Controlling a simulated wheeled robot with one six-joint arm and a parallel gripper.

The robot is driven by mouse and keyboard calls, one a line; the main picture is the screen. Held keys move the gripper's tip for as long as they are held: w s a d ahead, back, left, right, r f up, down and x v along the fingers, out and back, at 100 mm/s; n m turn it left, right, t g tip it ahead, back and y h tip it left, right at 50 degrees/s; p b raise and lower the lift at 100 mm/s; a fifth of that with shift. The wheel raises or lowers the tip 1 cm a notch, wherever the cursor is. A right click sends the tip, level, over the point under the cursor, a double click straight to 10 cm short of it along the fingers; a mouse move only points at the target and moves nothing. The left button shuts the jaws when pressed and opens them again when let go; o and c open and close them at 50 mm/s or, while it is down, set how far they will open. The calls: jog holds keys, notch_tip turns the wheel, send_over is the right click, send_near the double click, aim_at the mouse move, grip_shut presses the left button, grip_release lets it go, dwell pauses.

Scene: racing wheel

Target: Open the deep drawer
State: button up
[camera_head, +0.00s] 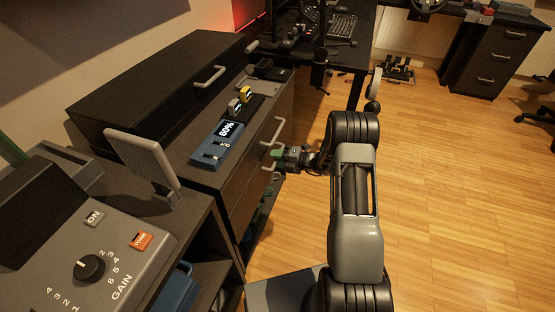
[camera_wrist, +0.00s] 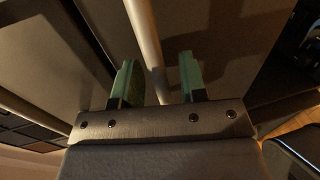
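A dark cabinet under the worktop has a front (camera_head: 240,190) with pale bar handles. One handle (camera_head: 276,131) shows above my gripper (camera_head: 278,157), and part of another bar (camera_head: 267,166) shows beside the fingers. The drawer fronts look closed; I cannot tell from the labels or seams which is the deep drawer. In the wrist view, my gripper (camera_wrist: 158,82) has its two green fingers apart. A metal handle bar (camera_wrist: 145,40) runs between them, with gaps visible on both sides. Whether the fingers touch the bar is not visible.
On the worktop stand a blue box reading 60% (camera_head: 219,145) and a black lidded case (camera_head: 150,85). A grey control panel (camera_head: 90,245) is at the lower left. Open wooden floor (camera_head: 450,190) lies to the right of my arm. A desk with a keyboard (camera_head: 342,27) is behind.

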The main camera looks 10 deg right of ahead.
jog(key=shift+c, duration=0.3)
grip_shut()
dwell(0.3)
